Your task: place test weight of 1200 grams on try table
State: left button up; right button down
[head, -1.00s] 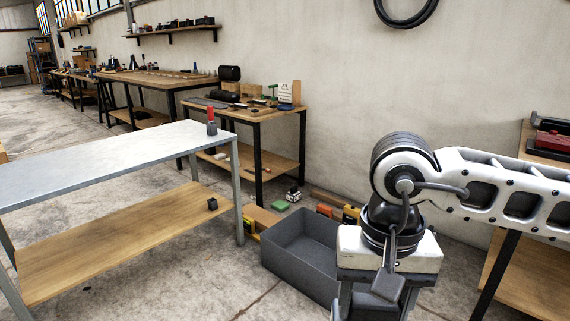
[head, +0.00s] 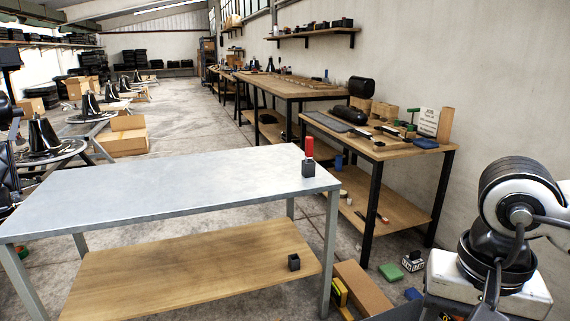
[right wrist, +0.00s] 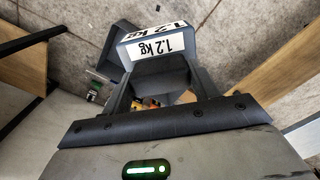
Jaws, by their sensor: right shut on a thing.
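A grey test weight (right wrist: 158,48) with white "1.2 kg" labels shows in the right wrist view. My right gripper (right wrist: 160,72) is shut on it, with a dark finger on each side. In the head view my right arm is at the lower right; its gripper and the weight are out of that picture. A table with a grey metal top (head: 190,180) stands at the left and centre; I cannot tell for certain whether it is the try table. Its top is bare except for a dark block with a red upright piece (head: 309,158) at the right end. My left gripper is not in view.
The grey table has a wooden lower shelf (head: 200,270) with a small black cube (head: 294,262). A wooden workbench (head: 390,150) with tools stands against the wall. A green block (head: 390,272) and a cardboard-coloured box (head: 362,289) lie on the floor between the table and my arm.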

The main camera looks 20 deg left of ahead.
aim_at(166, 176)
jog(key=u, duration=0.65)
jog(key=i, duration=0.8)
jog(key=u, duration=1.5)
jog(key=i, duration=0.7)
jog(key=u, duration=0.25)
